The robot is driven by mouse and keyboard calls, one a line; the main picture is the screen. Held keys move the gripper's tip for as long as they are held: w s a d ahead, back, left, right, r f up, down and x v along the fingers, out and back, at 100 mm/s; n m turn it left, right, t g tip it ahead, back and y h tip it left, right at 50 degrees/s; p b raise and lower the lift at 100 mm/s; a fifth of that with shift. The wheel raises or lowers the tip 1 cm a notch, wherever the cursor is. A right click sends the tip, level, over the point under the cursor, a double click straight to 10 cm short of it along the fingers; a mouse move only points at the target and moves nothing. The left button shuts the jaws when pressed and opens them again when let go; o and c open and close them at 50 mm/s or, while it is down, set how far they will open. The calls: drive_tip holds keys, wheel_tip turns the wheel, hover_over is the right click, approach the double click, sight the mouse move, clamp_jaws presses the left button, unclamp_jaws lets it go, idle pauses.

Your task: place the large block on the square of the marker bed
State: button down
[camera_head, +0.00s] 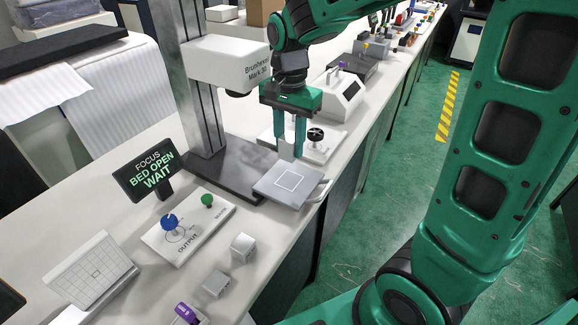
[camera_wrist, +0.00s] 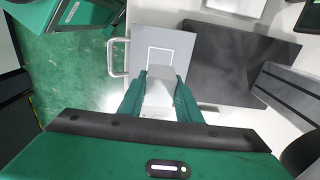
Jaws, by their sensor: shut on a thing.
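The marker bed (camera_head: 272,186) is a grey plate slid out, with a white square outline (camera_head: 290,181). In the wrist view the bed (camera_wrist: 142,36) shows the far part of the square, while the block hides the near part. I cannot tell whether the block touches the bed.
A sign (camera_head: 148,168) reads "FOCUS BED OPEN WAIT". The marker (camera_head: 228,60) stands on a dark base (camera_head: 236,167). Two grey blocks (camera_head: 243,247) (camera_head: 216,284) lie in front, beside an output panel (camera_head: 187,226) with blue and green knobs. A handle (camera_wrist: 116,57) juts from the bed.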

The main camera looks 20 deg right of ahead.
sight(290, 137)
drive_tip(key=shift+f, duration=4)
drive_tip(key=c, duration=1.3)
unclamp_jaws()
drive_tip(key=shift+f, duration=0.1)
wheel_tip(290, 137, up, 12)
drive_tip(key=shift+r, duration=0.15)
drive_tip(key=s+d+f+n, duration=0.1)
drive_tip(key=s+d, duration=0.5)
drive_tip(key=s, duration=0.1)
drive_tip(key=s+d+f+n, duration=0.2)
drive_tip(key=s+d, duration=0.3)
drive_tip(key=s, duration=0.3)
drive_tip(key=s+d+f+n, duration=0.1)
drive_tip(key=s+d, duration=0.5)
drive_tip(key=s, duration=0.2)
drive_tip(key=shift+s+d+f, duration=0.15)
drive_tip(key=shift+d+f, duration=0.15)
drive_tip(key=shift+d, duration=0.05)
